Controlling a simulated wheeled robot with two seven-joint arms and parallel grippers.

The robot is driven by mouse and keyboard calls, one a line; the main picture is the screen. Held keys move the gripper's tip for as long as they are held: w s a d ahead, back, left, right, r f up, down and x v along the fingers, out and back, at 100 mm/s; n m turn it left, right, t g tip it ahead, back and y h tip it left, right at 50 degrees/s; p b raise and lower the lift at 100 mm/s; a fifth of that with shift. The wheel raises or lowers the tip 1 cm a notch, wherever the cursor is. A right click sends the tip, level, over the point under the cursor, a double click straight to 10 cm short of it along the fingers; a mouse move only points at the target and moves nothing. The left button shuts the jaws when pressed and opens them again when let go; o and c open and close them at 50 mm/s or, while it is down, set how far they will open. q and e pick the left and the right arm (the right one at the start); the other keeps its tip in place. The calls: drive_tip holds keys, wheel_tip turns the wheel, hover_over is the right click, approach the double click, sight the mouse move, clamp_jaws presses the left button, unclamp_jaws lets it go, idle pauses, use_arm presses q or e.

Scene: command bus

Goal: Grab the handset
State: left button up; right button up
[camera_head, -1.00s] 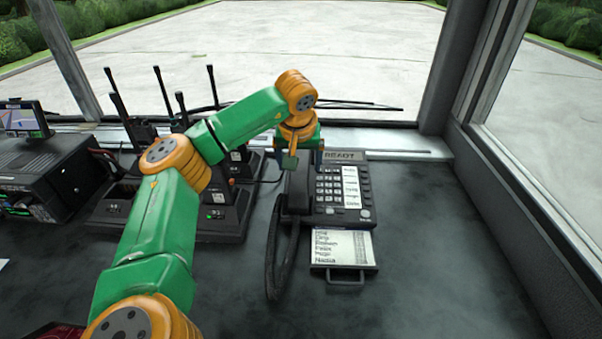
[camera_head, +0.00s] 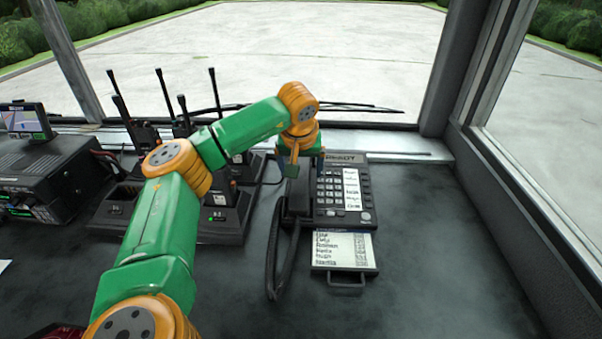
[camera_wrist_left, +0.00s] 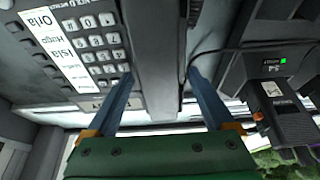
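The dark handset (camera_head: 297,197) lies along the left side of the desk phone (camera_head: 325,205), its coiled cord hanging toward the front. My left gripper (camera_head: 305,170) is over the handset's far part, pointing down. In the left wrist view, the handset (camera_wrist_left: 158,55) runs as a dark bar between the two blue fingers of the open gripper (camera_wrist_left: 160,80). One finger is on the keypad side and one on the radio side. I cannot tell whether either finger touches it. My right gripper is not in view.
Several handheld radios stand in chargers (camera_head: 222,222) left of the phone, close to my left arm. A black radio unit with a small screen (camera_head: 24,118) is at far left. The phone's list drawer (camera_head: 345,252) sticks out in front. The desk to the right is clear.

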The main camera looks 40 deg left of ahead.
use_arm(q)
clamp_jaws()
